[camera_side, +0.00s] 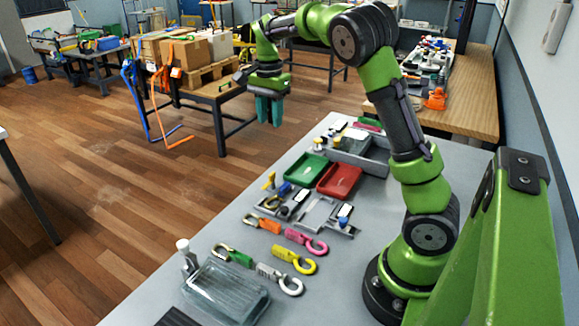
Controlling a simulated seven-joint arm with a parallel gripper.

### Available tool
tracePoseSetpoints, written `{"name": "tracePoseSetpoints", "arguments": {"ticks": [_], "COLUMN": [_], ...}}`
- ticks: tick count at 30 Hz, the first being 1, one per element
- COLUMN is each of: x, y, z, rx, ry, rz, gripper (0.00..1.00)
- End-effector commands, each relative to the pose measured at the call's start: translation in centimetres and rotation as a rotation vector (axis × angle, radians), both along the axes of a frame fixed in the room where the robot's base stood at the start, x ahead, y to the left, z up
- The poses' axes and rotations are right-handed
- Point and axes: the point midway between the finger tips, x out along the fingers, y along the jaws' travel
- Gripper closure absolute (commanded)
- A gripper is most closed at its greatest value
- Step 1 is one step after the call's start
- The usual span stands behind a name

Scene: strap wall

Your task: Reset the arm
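My gripper (270,108) hangs from the end of my green arm, with its teal fingers pointing down. It is in the air past the far left edge of the grey work table (300,232). The fingers look close together, but at this size I cannot tell whether they are open or shut. I see nothing held below the fingertips. My arm is raised and stretched up and over to the left from its base on the table.
The table carries a green tray (306,167), a red tray (340,180), a clear box (227,292) and several coloured hooks (294,260). Behind stands a bench with cardboard boxes (187,52) and hanging straps (160,82). A wooden table (470,95) stands at the back right.

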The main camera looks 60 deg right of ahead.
Motion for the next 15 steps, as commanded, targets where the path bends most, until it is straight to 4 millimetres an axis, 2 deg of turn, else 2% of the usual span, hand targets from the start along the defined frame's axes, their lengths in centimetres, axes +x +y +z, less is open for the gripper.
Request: {"name": "tracePoseSetpoints", "arguments": {"ticks": [5,8,11,15], "x": [0.1,-0.9,-2.3,-4.9], "y": [-0.4,0.7,2.9,7.0], "z": [-0.7,-1.8,-1.6,-0.5], "rx": [-0.019,-0.004,0.024,0.041], "ry": [-0.008,-0.025,-0.092,-0.211], "rz": [0.077,0.200,0.351,0.570], "gripper": [0.63,0.63,0.63,0.63]}}
